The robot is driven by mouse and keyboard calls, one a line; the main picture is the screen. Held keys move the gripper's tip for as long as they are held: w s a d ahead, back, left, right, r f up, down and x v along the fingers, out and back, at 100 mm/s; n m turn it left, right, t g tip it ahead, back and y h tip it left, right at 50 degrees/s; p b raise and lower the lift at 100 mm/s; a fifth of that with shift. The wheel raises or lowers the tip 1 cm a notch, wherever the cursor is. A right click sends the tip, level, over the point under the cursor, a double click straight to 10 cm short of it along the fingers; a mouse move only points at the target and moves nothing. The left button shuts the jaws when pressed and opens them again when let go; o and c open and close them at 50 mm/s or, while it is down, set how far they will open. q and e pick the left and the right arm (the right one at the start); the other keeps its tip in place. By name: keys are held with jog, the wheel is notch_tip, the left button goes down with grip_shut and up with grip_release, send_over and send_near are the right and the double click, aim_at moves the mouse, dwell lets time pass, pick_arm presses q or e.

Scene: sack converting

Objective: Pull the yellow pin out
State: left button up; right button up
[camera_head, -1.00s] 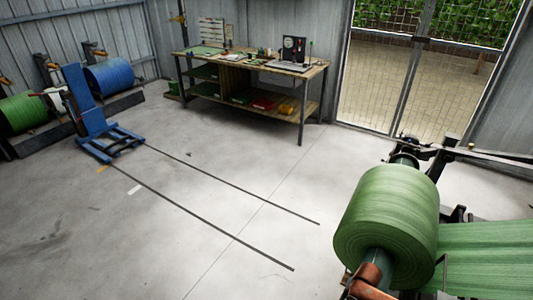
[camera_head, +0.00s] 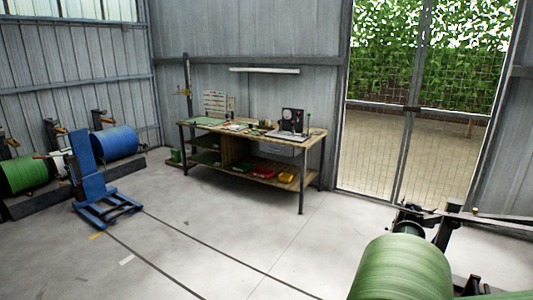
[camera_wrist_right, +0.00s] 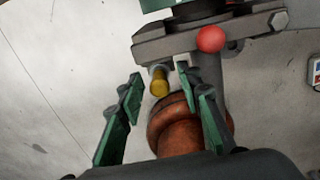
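The yellow pin (camera_wrist_right: 159,82) shows in the right wrist view, a short knob hanging below a dark metal bracket (camera_wrist_right: 190,42). My right gripper (camera_wrist_right: 159,73) is open there, with one green finger on each side of the pin in the picture. I see no finger clearly touching the pin, and the depth between them is hard to tell. A red ball knob (camera_wrist_right: 211,39) is at the bracket, right of the pin. The pin does not show in the head view. Neither gripper shows in the head view.
An orange-brown cylinder (camera_wrist_right: 178,128) lies close below the pin, between the fingers. In the head view a green roll (camera_head: 402,268) is at lower right. A workbench (camera_head: 250,140) and a blue lift trolley (camera_head: 95,180) stand farther off. The floor between is clear.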

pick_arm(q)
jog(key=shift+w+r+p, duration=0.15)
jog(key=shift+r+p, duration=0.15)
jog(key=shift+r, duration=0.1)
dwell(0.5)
pick_arm(e)
jog(key=shift+c, duration=0.3)
grip_shut()
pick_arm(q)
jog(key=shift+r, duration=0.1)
pick_arm(e)
jog(key=shift+r, duration=0.15)
dwell(0.3)
jog(key=shift+d+r+p, duration=0.1)
jog(key=shift+r+p, duration=2.45)
jog(key=shift+r, duration=0.3)
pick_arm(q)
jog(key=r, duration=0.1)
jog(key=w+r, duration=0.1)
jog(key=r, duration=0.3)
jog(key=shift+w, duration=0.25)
pick_arm(e)
jog(key=shift+r, duration=0.1)
pick_arm(q)
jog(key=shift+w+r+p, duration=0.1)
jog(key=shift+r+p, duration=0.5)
jog(key=shift+p, duration=0.05)
pick_arm(e)
jog(key=shift+s+r, duration=0.1)
jog(key=shift+r, duration=0.35)
